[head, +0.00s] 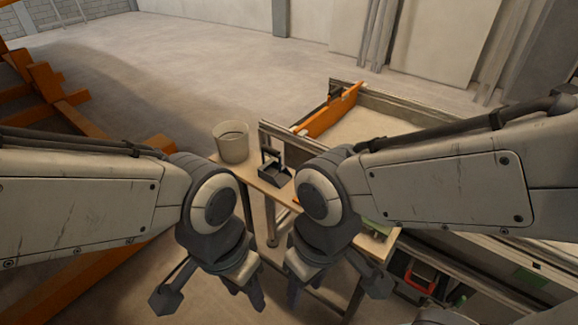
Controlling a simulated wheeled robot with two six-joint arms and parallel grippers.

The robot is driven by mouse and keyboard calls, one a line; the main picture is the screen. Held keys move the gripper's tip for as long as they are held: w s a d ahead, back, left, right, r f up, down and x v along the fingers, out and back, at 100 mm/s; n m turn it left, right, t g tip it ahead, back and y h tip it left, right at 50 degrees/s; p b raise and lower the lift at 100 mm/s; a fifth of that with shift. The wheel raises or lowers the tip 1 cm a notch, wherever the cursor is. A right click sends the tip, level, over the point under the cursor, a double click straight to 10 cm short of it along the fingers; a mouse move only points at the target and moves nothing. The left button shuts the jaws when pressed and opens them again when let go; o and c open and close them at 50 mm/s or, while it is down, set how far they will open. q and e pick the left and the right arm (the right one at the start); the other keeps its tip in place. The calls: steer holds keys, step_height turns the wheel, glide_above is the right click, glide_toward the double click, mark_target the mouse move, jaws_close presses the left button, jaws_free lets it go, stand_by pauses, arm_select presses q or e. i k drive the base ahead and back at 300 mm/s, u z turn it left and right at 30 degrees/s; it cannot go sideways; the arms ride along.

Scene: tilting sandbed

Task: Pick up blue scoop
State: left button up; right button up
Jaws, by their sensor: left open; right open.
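I cannot make out a clearly blue scoop in the head view. A small dark grey, tray-like object (275,176) with an upright part sits on the narrow wooden shelf beside the sandbed; I cannot tell whether it is a scoop. My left gripper (246,288) points down, open and empty, below and left of that shelf in the picture. My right gripper (301,288) also points down, open and empty, just right of the left one. My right arm hides part of the shelf and the sandbed.
A pale bucket (232,146) stands at the shelf's left end. The sandbed (365,124) has a metal frame and an orange board (328,112) across it. Orange steps (55,85) stand at the left. A red item (421,274) is low at the right. Open floor lies behind.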

mark_target(273, 172)
steer(key=u, duration=0.45)
steer(key=i, duration=0.9)
steer(key=z, duration=0.1)
